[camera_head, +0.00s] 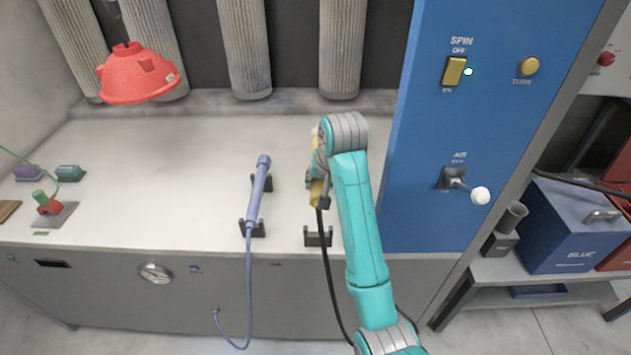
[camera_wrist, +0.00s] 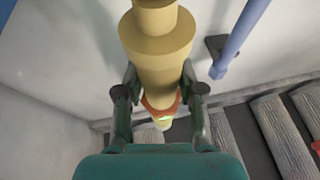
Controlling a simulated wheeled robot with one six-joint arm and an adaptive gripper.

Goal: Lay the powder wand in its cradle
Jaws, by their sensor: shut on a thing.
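My gripper (camera_wrist: 158,92) is shut on a yellow wand (camera_wrist: 158,55), with one finger on each side of it. In the head view the yellow wand (camera_head: 317,193) shows partly behind my arm, and a black hose hangs from its near end. A dark cradle bracket (camera_head: 318,239) stands on the bench just nearer than the wand, and the hose passes by it. Whether the wand touches any bracket is hidden. A blue-violet wand (camera_head: 258,190) lies in its own dark brackets to the left; it also shows in the wrist view (camera_wrist: 240,38).
A blue panel (camera_head: 430,130) with switches rises close to my arm's right. A red hood (camera_head: 138,76) hangs at the upper left. Grey pleated filters (camera_head: 244,45) line the back. A green-and-red item (camera_head: 48,204) stands at the left; the bench (camera_head: 160,170) between is clear.

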